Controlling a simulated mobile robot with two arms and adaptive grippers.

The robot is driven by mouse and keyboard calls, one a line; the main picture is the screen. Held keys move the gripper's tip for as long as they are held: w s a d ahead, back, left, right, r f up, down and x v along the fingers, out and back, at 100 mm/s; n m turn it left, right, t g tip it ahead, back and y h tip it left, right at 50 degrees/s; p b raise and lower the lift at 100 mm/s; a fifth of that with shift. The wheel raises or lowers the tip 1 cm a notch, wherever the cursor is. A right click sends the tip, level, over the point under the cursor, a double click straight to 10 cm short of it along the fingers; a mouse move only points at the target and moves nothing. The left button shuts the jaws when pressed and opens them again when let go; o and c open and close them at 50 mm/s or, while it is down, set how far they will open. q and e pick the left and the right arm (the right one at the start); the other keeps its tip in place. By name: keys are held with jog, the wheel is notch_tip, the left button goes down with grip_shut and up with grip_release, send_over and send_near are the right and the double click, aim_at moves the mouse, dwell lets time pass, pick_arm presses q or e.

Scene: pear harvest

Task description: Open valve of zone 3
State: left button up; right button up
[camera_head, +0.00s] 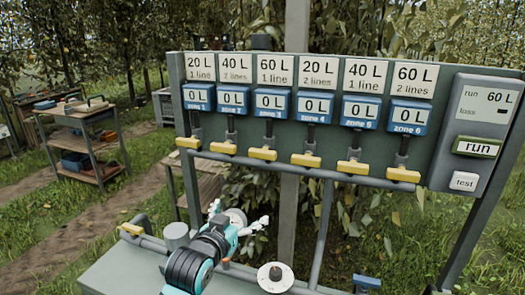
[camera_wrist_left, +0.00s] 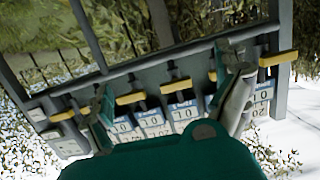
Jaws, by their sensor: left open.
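The zone 3 valve has a yellow bar handle (camera_head: 262,154) lying crosswise on the pipe below the blue zone 3 display (camera_head: 271,103), which reads 0 L. Its sign (camera_head: 276,70) reads 60 L, 1 line. In the left wrist view the panel is upside down, and what looks like the same handle (camera_wrist_left: 176,86) sits between the fingers. My left gripper (camera_head: 237,217) is open and empty, below and in front of the valve row, apart from the handle. My right gripper is in neither view.
Similar yellow handles flank it, including zone 2 (camera_head: 223,147) and zone 4 (camera_head: 305,160). A grey box with a run button (camera_head: 477,147) is at the right. Below are a grey bench (camera_head: 125,272) and a white dial (camera_head: 276,276). A tool cart (camera_head: 85,120) stands left.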

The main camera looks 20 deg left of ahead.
pick_arm(q)
jog(key=t, duration=0.2)
send_near(261, 153)
jog(key=w+p, duration=0.3)
jog(key=w, duration=0.7)
jog(key=shift+d+f+p, duration=0.1)
jog(key=shift+d+p, duration=0.05)
jog(key=shift+p, duration=0.2)
jog(key=shift+w, duration=0.6)
jog(key=c, duration=1.1)
